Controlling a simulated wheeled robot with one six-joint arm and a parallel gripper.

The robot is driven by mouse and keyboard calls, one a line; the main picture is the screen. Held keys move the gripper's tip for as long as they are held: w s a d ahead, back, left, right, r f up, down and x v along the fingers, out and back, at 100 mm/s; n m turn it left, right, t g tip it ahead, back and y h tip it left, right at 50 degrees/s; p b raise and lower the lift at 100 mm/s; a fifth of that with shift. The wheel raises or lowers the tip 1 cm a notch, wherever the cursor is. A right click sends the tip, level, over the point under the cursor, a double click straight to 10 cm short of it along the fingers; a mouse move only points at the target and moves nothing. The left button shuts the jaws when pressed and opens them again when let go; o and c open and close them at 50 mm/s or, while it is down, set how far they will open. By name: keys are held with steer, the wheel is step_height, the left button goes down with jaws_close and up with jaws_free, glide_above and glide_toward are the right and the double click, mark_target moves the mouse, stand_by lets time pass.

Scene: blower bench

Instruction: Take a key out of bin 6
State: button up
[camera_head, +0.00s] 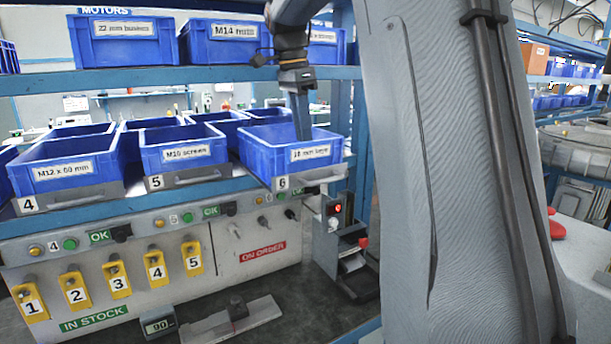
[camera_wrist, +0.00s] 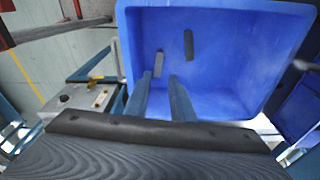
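Bin 6 (camera_head: 262,160) is a blue open bin with a label reading "18 mm keys", at the right end of the bin row. It fills much of the wrist view (camera_wrist: 225,85). Two small keys lie on its floor in the wrist view: a grey key (camera_wrist: 158,64) and a darker key (camera_wrist: 188,43). My gripper (camera_head: 303,132) points down into the bin. In the wrist view my gripper (camera_wrist: 160,80) is open, its two fingers apart, with the grey key just beyond the gap between the tips. I cannot tell the height of the tips above it. The bin's front wall hides its floor in the head view.
Bin 5 (camera_head: 180,160) and bin 4 (camera_head: 66,178) stand to the left. Upper-shelf bins, such as the M14 nuts bin (camera_head: 222,50), stand above and behind. A blue post (camera_head: 360,150) is right of bin 6. A panel with yellow number tags (camera_head: 118,280) is below.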

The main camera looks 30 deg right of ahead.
steer(key=shift+s+d+f+p, duration=0.15)
steer(key=shift+f+p, duration=0.45)
steer(key=shift+f, duration=1.3)
steer(key=shift+s+d+f+p, duration=0.15)
steer(key=shift+f+p, duration=0.45)
steer(key=shift+f, duration=1.25)
steer(key=shift+w, duration=0.1)
jaws_close()
